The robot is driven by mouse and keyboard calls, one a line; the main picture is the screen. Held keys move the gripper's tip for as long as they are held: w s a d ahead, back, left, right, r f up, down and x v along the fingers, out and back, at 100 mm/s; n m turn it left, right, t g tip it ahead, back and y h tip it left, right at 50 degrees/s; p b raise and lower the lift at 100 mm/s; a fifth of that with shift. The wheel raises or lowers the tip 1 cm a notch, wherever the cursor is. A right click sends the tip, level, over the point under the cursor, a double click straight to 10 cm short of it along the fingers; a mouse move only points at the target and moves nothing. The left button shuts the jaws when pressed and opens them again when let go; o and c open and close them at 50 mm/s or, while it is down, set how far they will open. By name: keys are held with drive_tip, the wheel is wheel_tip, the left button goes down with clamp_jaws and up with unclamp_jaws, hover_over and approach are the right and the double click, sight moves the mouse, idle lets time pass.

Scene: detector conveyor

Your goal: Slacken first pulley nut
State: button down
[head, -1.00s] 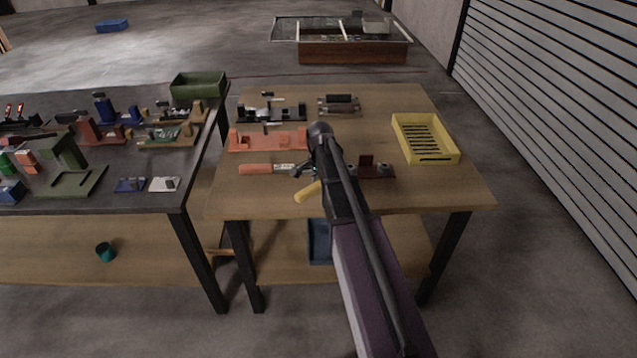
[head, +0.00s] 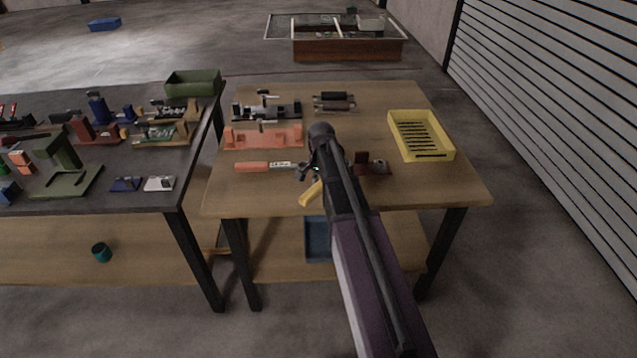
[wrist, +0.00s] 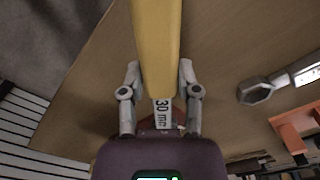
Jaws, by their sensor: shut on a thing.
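My gripper (head: 312,174) is over the front middle of the right wooden table. It is shut on a yellow-handled tool (head: 311,193). In the wrist view the yellow handle (wrist: 155,45) runs between the two fingers (wrist: 159,85), with a white label that seems to read 30 mm. The tool's working end is hidden by my gripper. An orange-handled wrench (head: 262,167) lies to the left, and its grey head (wrist: 256,92) shows in the wrist view. An orange fixture (head: 263,137) and a black fixture (head: 266,111) stand behind it. I cannot make out the pulley nut.
A dark red block on a plate (head: 368,166) sits right of my gripper. A yellow slotted tray (head: 448,152) stands at the table's right, and dark rollers (head: 334,101) lie at the back. A dark table (head: 130,203) at left carries several fixtures. The front right tabletop is clear.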

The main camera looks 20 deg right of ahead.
drive_tip(key=shift+s+d, duration=0.1)
drive_tip(key=shift+s, duration=0.2)
drive_tip(key=shift+s+d+n, duration=0.6)
drive_tip(key=shift+s+n, duration=0.15)
drive_tip(key=shift+n, duration=0.25)
drive_tip(key=shift+w+a+m, duration=0.5)
drive_tip(key=shift+w+m, duration=0.1)
drive_tip(key=shift+w, duration=0.05)
idle(1.0)
drive_tip(key=shift+c, duration=1.3)
unclamp_jaws()
drive_tip(key=shift+s+d, duration=0.1)
